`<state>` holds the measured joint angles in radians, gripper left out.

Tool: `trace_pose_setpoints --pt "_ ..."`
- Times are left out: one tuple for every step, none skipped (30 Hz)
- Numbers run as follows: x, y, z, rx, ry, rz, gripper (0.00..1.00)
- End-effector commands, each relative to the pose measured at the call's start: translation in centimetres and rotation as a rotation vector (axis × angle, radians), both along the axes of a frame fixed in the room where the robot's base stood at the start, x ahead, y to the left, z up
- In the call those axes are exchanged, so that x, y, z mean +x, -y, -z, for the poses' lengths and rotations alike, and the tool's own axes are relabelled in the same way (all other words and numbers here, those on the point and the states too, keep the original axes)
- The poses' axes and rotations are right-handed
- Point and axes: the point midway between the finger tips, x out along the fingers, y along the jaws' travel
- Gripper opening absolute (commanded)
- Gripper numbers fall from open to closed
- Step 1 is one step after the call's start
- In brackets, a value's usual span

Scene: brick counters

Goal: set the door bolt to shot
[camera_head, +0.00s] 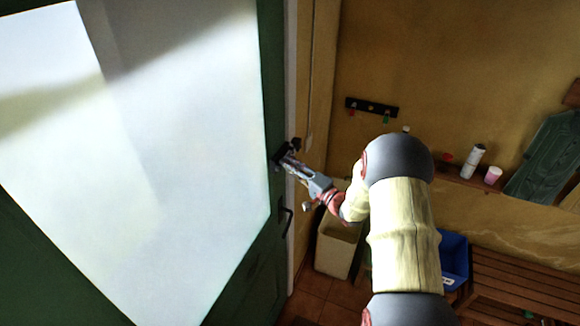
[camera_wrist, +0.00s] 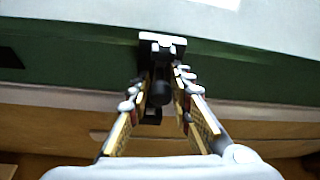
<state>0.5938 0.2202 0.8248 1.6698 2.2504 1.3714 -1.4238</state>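The door bolt (camera_head: 283,152) is a small dark fitting at the right edge of the green door, partly hidden by my gripper in the head view. In the wrist view the bolt (camera_wrist: 160,93) shows as a black body with a round dark knob and a pale bracket at its far end. My gripper (camera_head: 288,159) is at the bolt. In the wrist view its two fingers (camera_wrist: 161,82) stand apart on either side of the knob, with narrow gaps visible. I cannot tell from these views whether the bolt is shot or drawn.
The green door (camera_head: 262,275) has a large bright pane and a dark handle (camera_head: 286,221) below the bolt. A pale bin (camera_head: 334,250), a blue bin (camera_head: 454,260) and a slatted bench (camera_head: 520,285) stand to the right. A hook rail (camera_head: 371,107) and shelf (camera_head: 462,179) are on the wall.

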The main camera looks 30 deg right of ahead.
Motion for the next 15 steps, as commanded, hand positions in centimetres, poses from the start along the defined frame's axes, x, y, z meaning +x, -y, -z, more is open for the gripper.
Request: trace_pose_setpoints --pt "-0.01 0.0 0.0 0.0 0.0 0.0 0.16" --pt "-0.01 0.0 0.0 0.0 0.0 0.0 0.15" --pt "-0.01 0.0 0.0 0.0 0.0 0.0 0.12" --pt "-0.01 0.0 0.01 0.0 0.0 0.0 0.11" --pt "-0.01 -0.01 0.01 0.0 0.0 0.0 0.09" --pt "-0.01 0.0 0.02 0.0 0.0 0.0 0.07" --pt "-0.02 0.0 0.02 0.0 0.0 0.0 0.05" --pt "-0.02 0.0 0.02 0.0 0.0 0.0 0.03" --pt "-0.02 0.0 0.02 0.0 -0.001 0.0 0.01" --pt "-0.02 0.0 0.02 0.0 -0.001 0.0 0.0" --pt "-0.02 -0.01 0.03 0.0 -0.001 0.0 0.0" --pt "-0.02 -0.01 0.03 0.0 -0.001 0.0 0.0" --pt "-0.02 -0.01 0.03 0.0 -0.001 0.0 0.0" --pt "-0.02 -0.01 0.03 0.001 -0.001 0.0 0.0" --pt "-0.03 0.0 0.05 0.001 -0.001 0.0 0.0"
